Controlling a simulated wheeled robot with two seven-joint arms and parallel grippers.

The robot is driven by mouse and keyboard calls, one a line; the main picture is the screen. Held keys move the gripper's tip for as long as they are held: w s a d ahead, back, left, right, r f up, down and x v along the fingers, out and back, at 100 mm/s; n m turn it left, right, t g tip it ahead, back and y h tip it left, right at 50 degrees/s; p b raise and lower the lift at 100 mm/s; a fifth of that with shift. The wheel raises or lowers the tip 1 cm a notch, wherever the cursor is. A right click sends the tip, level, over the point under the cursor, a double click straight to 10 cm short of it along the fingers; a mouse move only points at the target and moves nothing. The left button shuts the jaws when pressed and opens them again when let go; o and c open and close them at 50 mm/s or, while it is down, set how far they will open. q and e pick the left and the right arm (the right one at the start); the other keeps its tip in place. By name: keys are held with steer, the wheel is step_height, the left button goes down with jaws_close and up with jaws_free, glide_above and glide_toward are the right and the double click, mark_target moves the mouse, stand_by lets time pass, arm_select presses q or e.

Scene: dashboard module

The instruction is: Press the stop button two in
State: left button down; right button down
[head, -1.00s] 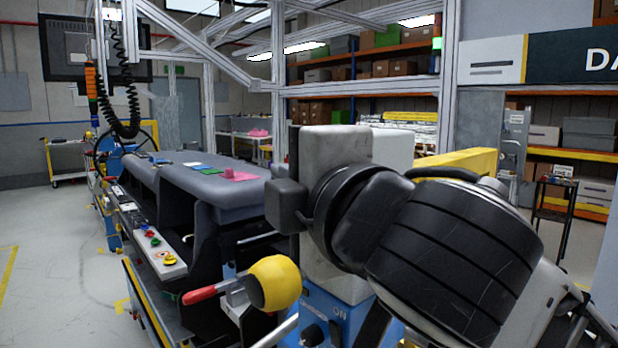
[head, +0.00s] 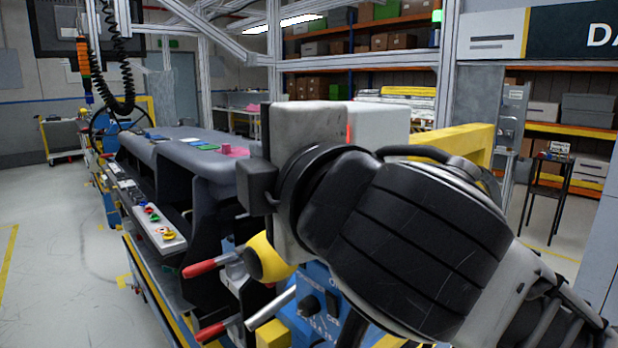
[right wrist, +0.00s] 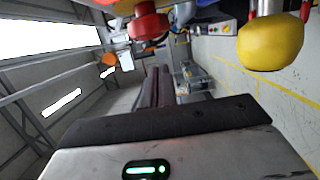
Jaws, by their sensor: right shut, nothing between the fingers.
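The grey button panel (head: 160,226) runs along the left side of the dashboard module in the head view. I cannot tell which is stop button two. The panel also shows small at the top of the right wrist view (right wrist: 224,29). My right gripper's dark fingers (right wrist: 160,76) are shut and empty, apart from the panel. In the head view, its grey body stands right of the panel and hides the fingers. My left gripper is not in view.
A yellow knob (head: 262,262) and levers with red handles (head: 200,268) stand close beside my right gripper, above a blue box (head: 318,300). The grey dashboard top (head: 190,160) lies beyond. Open floor (head: 60,250) is at the left.

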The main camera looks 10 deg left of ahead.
arm_select(q)
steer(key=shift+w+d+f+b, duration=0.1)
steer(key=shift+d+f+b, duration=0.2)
steer(key=shift+b, duration=0.8)
arm_select(e)
steer(key=v, duration=1)
steer(key=shift+s+a, duration=0.25)
steer(key=shift+s, duration=0.1)
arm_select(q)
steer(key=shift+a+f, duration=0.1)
